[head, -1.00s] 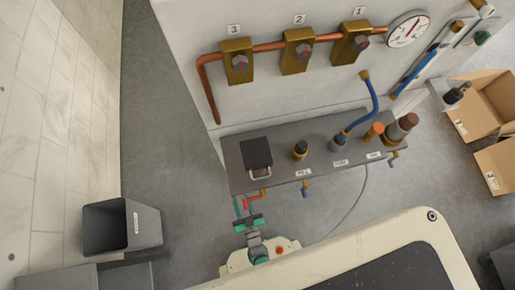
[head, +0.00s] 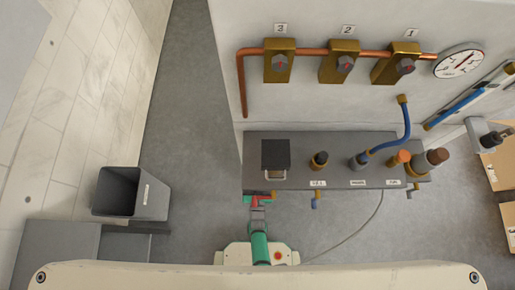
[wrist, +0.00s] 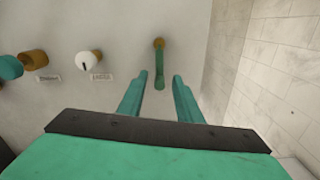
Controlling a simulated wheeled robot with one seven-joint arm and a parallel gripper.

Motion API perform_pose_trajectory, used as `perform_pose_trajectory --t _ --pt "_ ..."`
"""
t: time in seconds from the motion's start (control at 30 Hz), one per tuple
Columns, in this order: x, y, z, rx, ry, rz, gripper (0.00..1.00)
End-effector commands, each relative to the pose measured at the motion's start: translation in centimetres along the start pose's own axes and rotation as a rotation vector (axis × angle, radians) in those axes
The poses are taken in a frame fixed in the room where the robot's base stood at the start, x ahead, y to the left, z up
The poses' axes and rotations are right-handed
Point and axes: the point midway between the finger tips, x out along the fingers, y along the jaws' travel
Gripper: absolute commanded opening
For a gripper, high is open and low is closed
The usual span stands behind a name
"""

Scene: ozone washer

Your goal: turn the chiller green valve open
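The green valve lever (wrist: 159,78) shows in the wrist view, sticking out from a brass fitting (wrist: 158,43) on a pale face. My gripper (wrist: 161,76) is open, one teal finger on each side of the lever's line. The lever appears ahead of and between the fingertips, with gaps at both sides; I cannot tell the remaining depth. In the head view my gripper (head: 260,200) is at the left front edge of the grey chiller box (head: 335,146). A small red part and a brass fitting (head: 272,194) show there; the green lever is not distinct.
A white knob (wrist: 88,61) on brass and labels lie left of the lever in the wrist view. Copper piping (head: 243,90) with three valves and a gauge (head: 459,61) is above the box. A grey bin (head: 152,198) stands left; floor between is clear.

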Motion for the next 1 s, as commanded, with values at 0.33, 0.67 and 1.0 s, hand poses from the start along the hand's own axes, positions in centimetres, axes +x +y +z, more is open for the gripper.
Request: perform_pose_trajectory --t 0.33,0.67,1.0 --pt "1.22 0.06 -0.03 0.0 0.0 0.002 0.32" --pt "1.18 0.01 -0.02 0.0 0.0 0.001 0.0" --pt "1.18 -0.25 0.05 -0.042 0.0 0.0 0.0"
